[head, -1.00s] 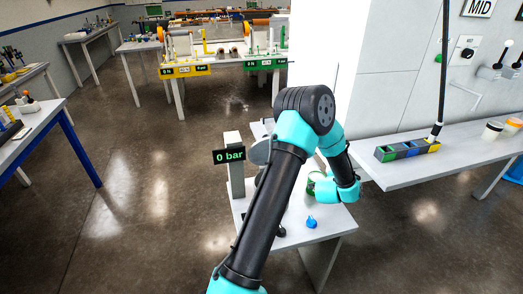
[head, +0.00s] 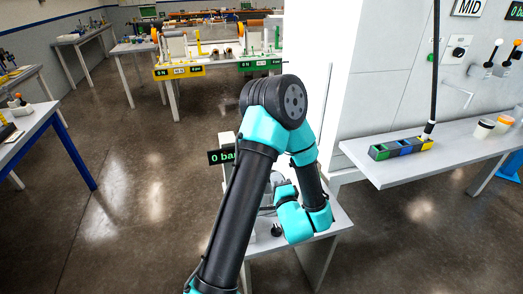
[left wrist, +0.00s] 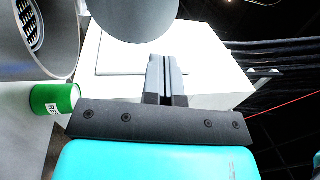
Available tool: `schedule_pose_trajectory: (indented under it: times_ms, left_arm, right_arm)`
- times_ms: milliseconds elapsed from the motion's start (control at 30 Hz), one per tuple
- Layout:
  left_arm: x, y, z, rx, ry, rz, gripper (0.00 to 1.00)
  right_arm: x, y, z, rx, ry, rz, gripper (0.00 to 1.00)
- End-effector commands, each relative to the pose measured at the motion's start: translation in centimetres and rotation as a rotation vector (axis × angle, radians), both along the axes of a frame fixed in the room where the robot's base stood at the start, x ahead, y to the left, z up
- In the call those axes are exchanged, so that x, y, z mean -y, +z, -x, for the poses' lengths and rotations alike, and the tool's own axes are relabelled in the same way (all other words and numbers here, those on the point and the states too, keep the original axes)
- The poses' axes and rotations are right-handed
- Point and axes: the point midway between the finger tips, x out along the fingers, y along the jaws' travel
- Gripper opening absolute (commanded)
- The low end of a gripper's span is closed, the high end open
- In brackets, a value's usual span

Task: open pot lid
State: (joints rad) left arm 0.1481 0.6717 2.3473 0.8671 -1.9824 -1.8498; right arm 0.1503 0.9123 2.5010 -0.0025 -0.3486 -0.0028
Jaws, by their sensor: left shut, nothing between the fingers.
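My left gripper (left wrist: 167,64) shows in the left wrist view with its two dark fingers together and nothing between them. A large grey round vessel (left wrist: 62,62), which looks like the pot, stands at the upper left of that view. Its mouth is open toward the camera and shows a dark perforated part inside. A smooth grey rounded shape (left wrist: 135,15) at the top edge may be the lid; I cannot tell. The fingers are apart from both. In the head view my left arm hides most of the pot and the gripper. My right gripper is not in view.
A green can (left wrist: 55,98) is left of my gripper in the wrist view. The small white table (head: 322,232) carries a black knob (head: 277,230) and a "0 bar" display (head: 220,156). A bench (head: 385,170) with coloured bins (head: 400,147) stands to the right.

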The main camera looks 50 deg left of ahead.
Motion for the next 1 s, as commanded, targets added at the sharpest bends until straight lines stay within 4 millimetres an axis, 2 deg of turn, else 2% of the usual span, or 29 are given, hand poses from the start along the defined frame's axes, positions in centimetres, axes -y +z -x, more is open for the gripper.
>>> schedule_pose_trajectory:
  times_ms: [233,367,567,1000]
  left_arm:
    - [-0.2,0.0,-0.2,0.001,0.000,0.002,0.00]
    - [-1.1,0.1,-0.5,0.002,0.000,0.003,0.00]
    - [-3.5,0.7,-1.7,0.005,0.002,0.002,0.00]
    - [-10.0,2.0,-4.9,0.004,0.000,0.001,0.00]
  right_arm:
    - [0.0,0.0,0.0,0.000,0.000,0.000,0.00]
    - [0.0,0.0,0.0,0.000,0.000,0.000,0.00]
    - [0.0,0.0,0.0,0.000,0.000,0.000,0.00]
    - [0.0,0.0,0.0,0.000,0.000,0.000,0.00]
